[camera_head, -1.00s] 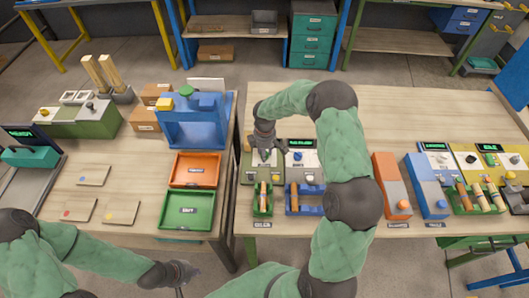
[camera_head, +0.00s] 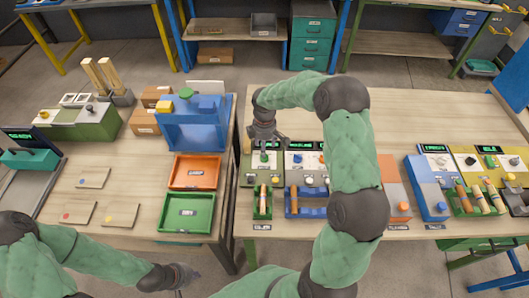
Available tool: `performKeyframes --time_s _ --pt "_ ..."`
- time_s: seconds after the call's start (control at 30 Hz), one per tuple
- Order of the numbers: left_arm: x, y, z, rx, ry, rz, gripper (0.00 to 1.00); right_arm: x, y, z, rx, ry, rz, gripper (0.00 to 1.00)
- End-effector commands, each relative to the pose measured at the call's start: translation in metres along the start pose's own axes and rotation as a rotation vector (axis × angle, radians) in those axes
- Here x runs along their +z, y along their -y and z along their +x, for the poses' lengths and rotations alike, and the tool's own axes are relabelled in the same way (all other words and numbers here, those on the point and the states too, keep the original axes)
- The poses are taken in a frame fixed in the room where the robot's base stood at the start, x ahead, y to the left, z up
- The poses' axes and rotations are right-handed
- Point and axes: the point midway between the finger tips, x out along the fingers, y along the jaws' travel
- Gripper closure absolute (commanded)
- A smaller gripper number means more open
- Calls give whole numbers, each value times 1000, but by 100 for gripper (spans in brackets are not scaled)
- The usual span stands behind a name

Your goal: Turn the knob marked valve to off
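My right gripper (camera_head: 267,143) hangs over the back of the leftmost control panel (camera_head: 262,172) on the right-hand table. Its fingers look spread, with nothing seen between them. A green knob (camera_head: 264,158) shows just below the fingers. A second panel beside it has a blue knob (camera_head: 298,159) and a lit display. Farther right, more panels carry a white knob (camera_head: 440,161) and a dark green knob (camera_head: 473,161). The labels are too small to read, so I cannot tell which knob is marked valve. My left gripper (camera_head: 186,275) is low, in front of the left table, its fingers unclear.
My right arm crosses the table and hides part of it. An orange tray (camera_head: 177,184) and a green tray (camera_head: 169,228) lie on the left table near a blue stand (camera_head: 194,133). The back of the right table (camera_head: 430,110) is clear.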

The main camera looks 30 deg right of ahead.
Motion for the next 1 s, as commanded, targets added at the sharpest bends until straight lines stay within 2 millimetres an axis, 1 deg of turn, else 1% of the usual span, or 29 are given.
performKeyframes --time_s 0.03,0.1,0.2,0.33,0.5,1.0 --pt "0 0 0 0 0 0 100 -1 -1 -11 3 -2 0 42" --pt "0 0 0 0 0 0 100 -1 -1 -24 3 -2 1 42" --pt "0 0 0 0 0 0 100 0 0 -38 1 0 1 42" --pt "0 0 0 0 0 0 100 0 0 -50 0 0 0 42" --pt "0 0 0 0 0 0 100 0 0 -56 -1 0 0 42" --pt "0 0 -1 0 0 0 100 0 0 -57 -1 0 0 42"
